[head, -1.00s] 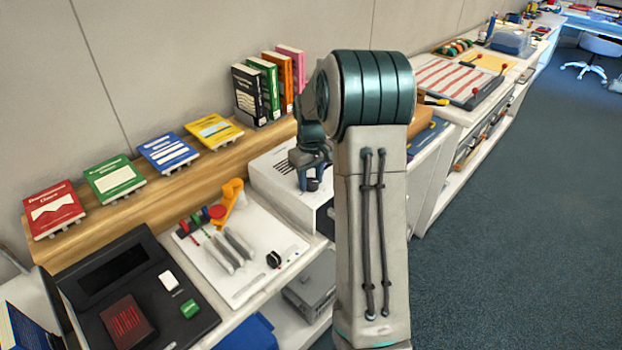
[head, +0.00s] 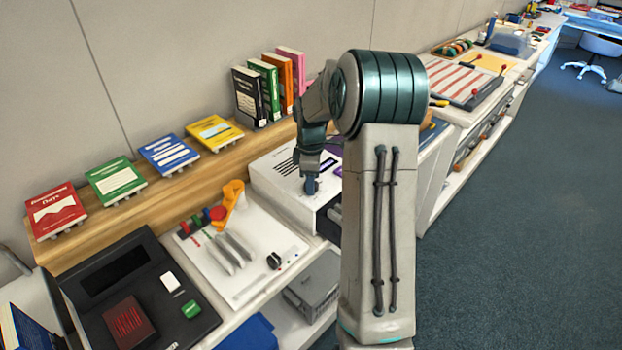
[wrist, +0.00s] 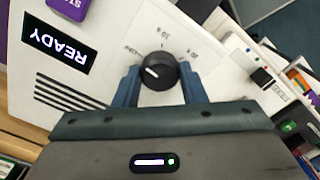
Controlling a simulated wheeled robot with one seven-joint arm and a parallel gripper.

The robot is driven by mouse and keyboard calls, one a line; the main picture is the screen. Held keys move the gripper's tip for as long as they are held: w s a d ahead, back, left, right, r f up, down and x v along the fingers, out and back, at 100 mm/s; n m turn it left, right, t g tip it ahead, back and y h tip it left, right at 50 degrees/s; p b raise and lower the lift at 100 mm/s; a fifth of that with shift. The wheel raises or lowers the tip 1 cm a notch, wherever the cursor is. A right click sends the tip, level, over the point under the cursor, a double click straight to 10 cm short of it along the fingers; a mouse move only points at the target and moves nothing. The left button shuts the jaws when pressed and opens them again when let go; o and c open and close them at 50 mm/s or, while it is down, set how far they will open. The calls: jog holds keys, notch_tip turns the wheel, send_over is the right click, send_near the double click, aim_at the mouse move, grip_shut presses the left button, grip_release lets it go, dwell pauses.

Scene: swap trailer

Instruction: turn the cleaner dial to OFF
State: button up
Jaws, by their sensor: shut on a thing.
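The cleaner is a white box (head: 268,185) with dark vent slots, on the counter left of my arm. In the wrist view its white top (wrist: 95,75) shows a lit READY display (wrist: 58,44), upside down in the picture. Its black round dial (wrist: 161,71) sits between my fingers, and its white pointer mark points left in the picture. Small labels around the dial are too blurred to read surely. My gripper (wrist: 159,76) is shut on the dial. In the head view my gripper (head: 311,186) is over the cleaner's top, and the dial is hidden there.
Books (head: 248,95) stand on the wooden shelf behind. The floor (head: 520,220) at right is clear.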

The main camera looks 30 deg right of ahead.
jog(key=shift+r+n, duration=0.1)
jog(key=shift+n, duration=0.6)
jog(key=o, duration=1)
notch_tip(320, 180, up, 14)
jog(key=shift+f+b, duration=0.15)
jog(key=shift+b, duration=0.2)
